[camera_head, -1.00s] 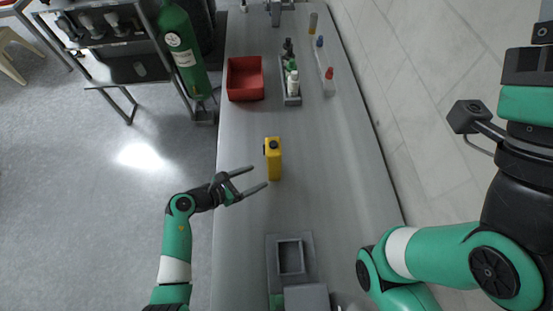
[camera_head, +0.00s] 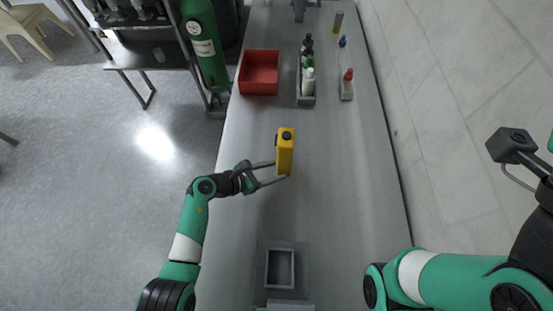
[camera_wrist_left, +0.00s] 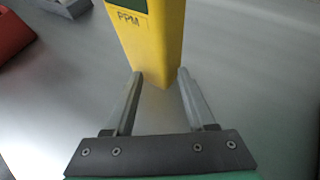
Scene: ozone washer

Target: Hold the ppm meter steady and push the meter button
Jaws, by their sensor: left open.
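The yellow ppm meter (camera_head: 285,155) stands upright on the grey table, with a dark round button (camera_head: 286,136) on its top. In the left wrist view, the meter (camera_wrist_left: 155,40) carries the label "PPM" below a dark panel; its top is cut off. My left gripper (camera_head: 281,170) is open at the meter's lower part. In the wrist view its fingers (camera_wrist_left: 160,82) lie on either side of the meter's base, and a gap shows beside the right finger. My right arm (camera_head: 440,280) is at the lower right; its gripper is out of view.
A red bin (camera_head: 259,73), a grey rack of bottles (camera_head: 307,98) and a red-capped bottle (camera_head: 347,85) stand farther back on the table (camera_head: 340,210). A grey square holder (camera_head: 280,268) is at the front. The table around the meter is clear.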

